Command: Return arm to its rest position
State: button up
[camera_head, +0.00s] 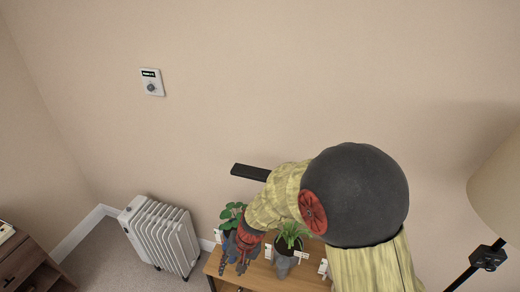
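My arm (277,200) comes in from the lower right, with a large dark round joint, yellowish links and red joint caps. It bends down and to the left. My gripper (238,260) is at its end, small and dark, over or in front of the left part of a wooden cabinet top. Its fingers are too small to tell whether they are open or shut, and I cannot tell whether it touches anything.
Potted plants (291,236) stand on the wooden cabinet (300,284), close to my gripper. A white radiator (160,236) stands left of it. A dark flat bar (250,172) shows behind my arm. A floor lamp (500,190) stands at right. A thermostat (152,82) is on the wall.

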jog(key=s+d+r+t+h+b, duration=0.1)
jog(key=s+d+r+b, duration=0.3)
jog(key=d, duration=0.5)
jog(key=s+d+r+t+h+b, duration=0.1)
jog(key=s+d+r+t+b, duration=0.2)
jog(key=s+d+r, duration=0.3)
jog(key=s+d+r+t+h+b, duration=0.1)
jog(key=s+d+r+b, duration=0.4)
jog(key=d, duration=0.8)
jog(key=shift+r+n+t+h+b, duration=0.3)
jog(key=shift+r+t+b, duration=0.05)
jog(key=shift+r+t, duration=0.1)
jog(key=shift+s+d, duration=0.1)
jog(key=shift+s, duration=0.05)
